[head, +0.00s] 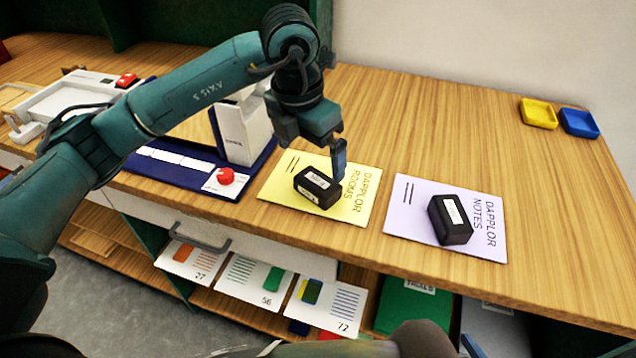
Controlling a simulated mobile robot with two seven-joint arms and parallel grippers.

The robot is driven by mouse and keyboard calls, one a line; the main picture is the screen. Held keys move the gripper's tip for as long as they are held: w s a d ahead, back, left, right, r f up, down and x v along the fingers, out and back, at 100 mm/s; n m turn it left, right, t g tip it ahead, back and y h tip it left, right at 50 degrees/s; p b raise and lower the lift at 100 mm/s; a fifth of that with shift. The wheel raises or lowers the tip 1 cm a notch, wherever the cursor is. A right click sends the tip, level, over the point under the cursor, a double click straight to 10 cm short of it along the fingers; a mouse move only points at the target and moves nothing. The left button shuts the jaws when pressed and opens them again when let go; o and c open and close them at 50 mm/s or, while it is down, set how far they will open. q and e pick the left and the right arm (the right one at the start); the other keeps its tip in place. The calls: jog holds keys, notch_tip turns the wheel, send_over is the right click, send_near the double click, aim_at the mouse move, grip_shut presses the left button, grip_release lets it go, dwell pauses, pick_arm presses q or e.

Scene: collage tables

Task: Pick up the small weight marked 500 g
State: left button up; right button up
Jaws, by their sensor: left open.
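Two small black blocks with white labels lie on paper sheets on the wooden table. One block (314,190) is on the yellow sheet marked "DAPPLOR ROOMS" (352,204). The other block (452,222) is on the lilac sheet marked "DAPPLOR NOTES" (404,222). Their label print is too small to read, so I cannot tell which, if either, is marked 500 g. My left gripper (339,162) is open and empty, pointing down just behind and to the right of the block on the yellow sheet. Whether it touches that block is unclear. My right gripper is not in view.
A blue-based device with a white upright (241,132) and red knob (225,175) stands left of the yellow sheet. Numbered cards (330,305) lie on a shelf below.

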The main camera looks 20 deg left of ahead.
aim_at(318, 180)
pick_arm(q)
jog(key=f, duration=0.2)
jog(key=w+f+p, duration=0.1)
jog(key=f, duration=0.2)
jog(key=d+f, duration=0.1)
jog(key=f, duration=0.2)
jog(key=shift+w+f, duration=0.25)
jog(key=shift+w, duration=0.1)
jog(key=shift+c, duration=0.3)
jog(key=shift+r, duration=0.1)
jog(key=c, duration=1.4)
